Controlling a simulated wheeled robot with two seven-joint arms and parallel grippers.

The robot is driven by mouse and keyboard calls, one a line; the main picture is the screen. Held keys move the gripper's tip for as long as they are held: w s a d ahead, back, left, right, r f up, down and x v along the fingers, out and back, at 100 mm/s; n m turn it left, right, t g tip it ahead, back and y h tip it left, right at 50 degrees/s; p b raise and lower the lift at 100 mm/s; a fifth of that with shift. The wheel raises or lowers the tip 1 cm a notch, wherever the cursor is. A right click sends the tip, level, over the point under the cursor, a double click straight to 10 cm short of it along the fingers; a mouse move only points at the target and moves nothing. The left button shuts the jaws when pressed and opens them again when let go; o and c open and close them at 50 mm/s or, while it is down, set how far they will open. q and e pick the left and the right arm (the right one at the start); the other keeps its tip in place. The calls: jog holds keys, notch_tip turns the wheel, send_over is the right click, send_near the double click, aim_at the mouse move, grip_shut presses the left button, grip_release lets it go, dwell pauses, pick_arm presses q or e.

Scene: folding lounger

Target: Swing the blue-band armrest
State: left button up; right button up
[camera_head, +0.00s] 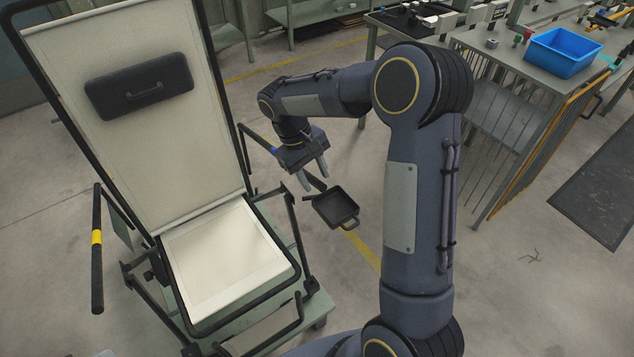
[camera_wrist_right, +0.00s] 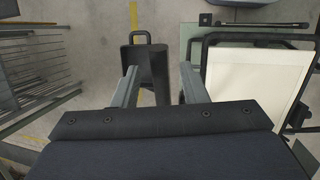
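The lounger has a cream backrest (camera_head: 125,165) and cream seat (camera_head: 225,262) in a black frame. Its blue-band armrest (camera_head: 255,138) is a dark bar on the right side of the backrest. The blue band shows just left of my right gripper (camera_head: 314,183), which hides the bar beyond it. The gripper points down with its fingers apart. In the right wrist view the open fingers (camera_wrist_right: 158,88) have a dark shape between them; I cannot tell whether part of it is the armrest. The seat (camera_wrist_right: 255,80) is on the right there. My left gripper is out of view.
The yellow-band armrest (camera_head: 97,250) is at the lounger's left. A metal rack table (camera_head: 510,85) with a blue bin (camera_head: 563,53) stands at the back right. Floor between is largely clear.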

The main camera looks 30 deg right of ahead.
jog(key=v, duration=0.5)
dwell(0.3)
jog(key=s+r+m+t+y, duration=0.1)
jog(key=s+r+t+y, duration=0.4)
jog(key=s, duration=0.7)
jog(key=s+a+m+t, duration=0.1)
jog(key=s+a, duration=0.1)
jog(key=s, duration=0.4)
jog(key=s+a+f+m+t+y, duration=0.1)
jog(key=s+a+t, duration=0.1)
jog(key=s, duration=0.4)
jog(key=shift+a+f, duration=0.2)
jog(key=shift+a, duration=0.6)
